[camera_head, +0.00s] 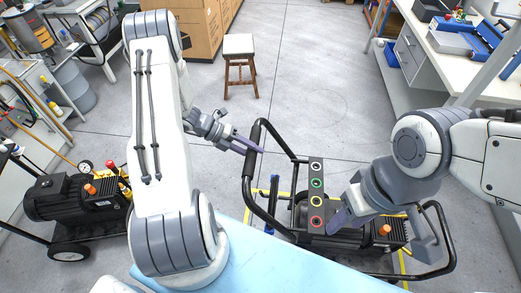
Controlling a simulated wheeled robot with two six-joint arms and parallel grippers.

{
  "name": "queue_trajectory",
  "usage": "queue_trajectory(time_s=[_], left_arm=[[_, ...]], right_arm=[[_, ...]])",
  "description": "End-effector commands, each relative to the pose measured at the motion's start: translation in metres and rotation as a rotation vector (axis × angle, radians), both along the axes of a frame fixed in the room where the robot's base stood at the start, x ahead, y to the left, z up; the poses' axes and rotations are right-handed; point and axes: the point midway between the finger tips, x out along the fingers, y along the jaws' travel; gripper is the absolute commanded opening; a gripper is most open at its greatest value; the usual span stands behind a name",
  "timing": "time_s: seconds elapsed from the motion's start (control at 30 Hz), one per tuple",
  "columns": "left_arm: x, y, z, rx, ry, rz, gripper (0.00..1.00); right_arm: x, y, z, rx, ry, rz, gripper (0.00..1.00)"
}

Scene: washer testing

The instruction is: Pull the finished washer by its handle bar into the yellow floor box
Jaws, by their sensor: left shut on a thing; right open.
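A black-framed washer (375,238) stands at the lower right, with a black handle bar (247,190) on its left side. Yellow floor box lines (402,264) show around and beneath the washer; my arms and the washer hide much of the outline.
Another washer (75,198) with a black motor and orange knobs stands at the left. A wooden stool (239,48) and cardboard boxes (190,25) are at the back. A white workbench (440,62) stands at the upper right. The grey floor between stool and washer is clear.

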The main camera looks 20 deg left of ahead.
Motion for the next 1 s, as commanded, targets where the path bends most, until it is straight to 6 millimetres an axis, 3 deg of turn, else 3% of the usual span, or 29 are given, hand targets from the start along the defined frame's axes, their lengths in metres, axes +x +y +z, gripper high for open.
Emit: queue_trajectory(time_s=[0.03,0.5,0.9,0.93,1.0], left_arm=[[0.000,0.010,0.000,0.011,-0.003,0.010,0.00],[-0.012,0.056,-0.001,0.013,-0.005,0.011,0.00],[-0.014,0.066,-0.001,0.014,-0.005,0.010,0.00],[-0.014,0.066,-0.001,0.014,-0.005,0.010,0.52],[-0.014,0.065,-0.001,0.012,-0.005,0.008,0.79]], right_arm=[[0.000,0.000,0.002,0.000,0.000,0.000,0.49],[0.000,0.000,0.009,0.000,0.000,0.000,0.49],[0.000,0.000,0.009,0.000,0.000,0.000,0.49],[0.000,0.000,0.009,0.000,0.000,0.000,0.49],[0.000,0.000,0.009,0.000,0.000,0.000,0.49]])
